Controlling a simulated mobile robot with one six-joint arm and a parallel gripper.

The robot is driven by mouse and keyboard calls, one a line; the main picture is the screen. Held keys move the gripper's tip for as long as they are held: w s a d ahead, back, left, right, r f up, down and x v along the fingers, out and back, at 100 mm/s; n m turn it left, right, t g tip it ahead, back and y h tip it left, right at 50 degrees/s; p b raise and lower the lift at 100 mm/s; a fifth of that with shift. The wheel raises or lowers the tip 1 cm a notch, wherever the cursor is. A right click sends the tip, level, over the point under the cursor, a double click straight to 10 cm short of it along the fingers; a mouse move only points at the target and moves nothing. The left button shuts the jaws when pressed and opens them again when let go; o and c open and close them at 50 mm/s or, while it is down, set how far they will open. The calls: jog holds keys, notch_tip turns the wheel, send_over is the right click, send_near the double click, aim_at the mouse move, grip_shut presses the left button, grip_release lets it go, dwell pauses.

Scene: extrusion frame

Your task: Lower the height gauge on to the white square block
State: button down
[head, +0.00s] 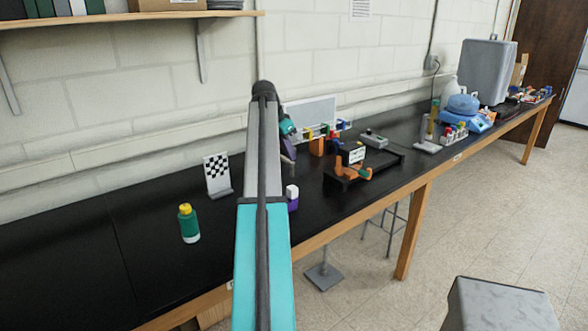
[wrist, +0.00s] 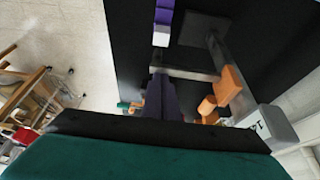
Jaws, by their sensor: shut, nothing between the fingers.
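The height gauge (wrist: 186,73) shows in the wrist view: a grey base plate, a post, a grey bar reaching left, and an orange part by the post. I cannot make it out in the head view, where my arm covers much of that area. The white square block (wrist: 161,39) sits at the end of a purple support (wrist: 164,16); it also shows in the head view (head: 292,191), right beside my arm. My gripper (wrist: 157,88) has dark purple fingers, shut and empty, close to the bar's left end. I cannot tell whether they touch it. The bar appears apart from the block.
A black frame (head: 385,158) with orange parts lies right of my arm. A checkered board (head: 217,172) and a green bottle (head: 188,223) stand on the left of the black bench. Bench room around the bottle is clear. A grey stool (head: 500,305) stands at lower right.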

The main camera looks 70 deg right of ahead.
aim_at(289, 163)
jog(key=shift+f+b, duration=0.8)
jog(key=shift+f, duration=1.8)
dwell(0.5)
jog(key=shift+r+p, duration=2.1)
jog(key=shift+r, duration=1.95)
